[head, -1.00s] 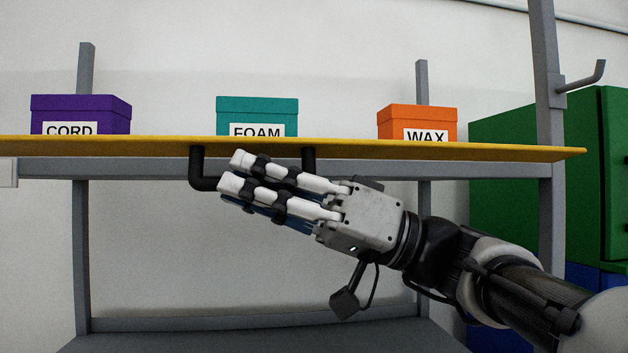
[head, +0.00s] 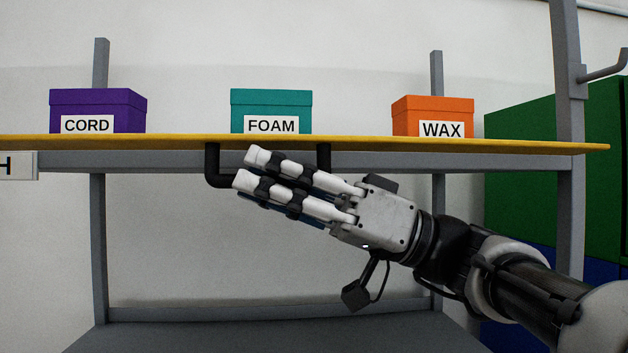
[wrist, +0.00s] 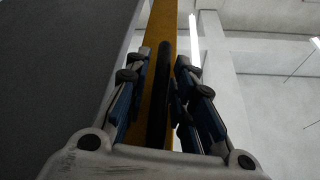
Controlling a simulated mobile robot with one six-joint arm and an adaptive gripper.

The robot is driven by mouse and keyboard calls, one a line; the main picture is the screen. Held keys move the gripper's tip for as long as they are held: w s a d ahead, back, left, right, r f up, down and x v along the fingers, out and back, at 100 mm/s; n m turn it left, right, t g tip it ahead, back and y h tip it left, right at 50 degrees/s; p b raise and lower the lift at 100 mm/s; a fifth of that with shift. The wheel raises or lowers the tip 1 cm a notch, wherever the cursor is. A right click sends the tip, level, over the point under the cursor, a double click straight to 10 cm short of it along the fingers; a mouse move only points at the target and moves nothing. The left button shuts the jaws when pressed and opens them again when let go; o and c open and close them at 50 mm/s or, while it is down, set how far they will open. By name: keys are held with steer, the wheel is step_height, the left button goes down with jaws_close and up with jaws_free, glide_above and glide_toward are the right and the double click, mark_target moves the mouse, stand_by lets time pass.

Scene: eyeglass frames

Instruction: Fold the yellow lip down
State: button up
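The yellow lip (head: 380,142) runs along the front of the shelf and shows almost edge-on, near level. It also shows in the wrist view (wrist: 161,30) as a strip beyond the handle. A black handle (head: 213,165) hangs below the lip. Its bar is partly hidden by my fingers in the head view. My gripper (head: 248,168) is just under the lip, fingers pointing left, at the handle. In the wrist view my gripper (wrist: 160,85) is open with the handle bar (wrist: 162,100) between its fingers. A gap shows on the left; the right finger is close, contact unclear.
A purple CORD box (head: 98,107), a teal FOAM box (head: 271,103) and an orange WAX box (head: 432,111) stand above the lip. Grey posts (head: 437,90) and a beam (head: 80,163) frame the shelf. A green cabinet (head: 525,165) is at right. Space below the shelf is open.

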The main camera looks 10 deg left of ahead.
steer(key=shift+o, duration=0.8)
steer(key=v, duration=1.2)
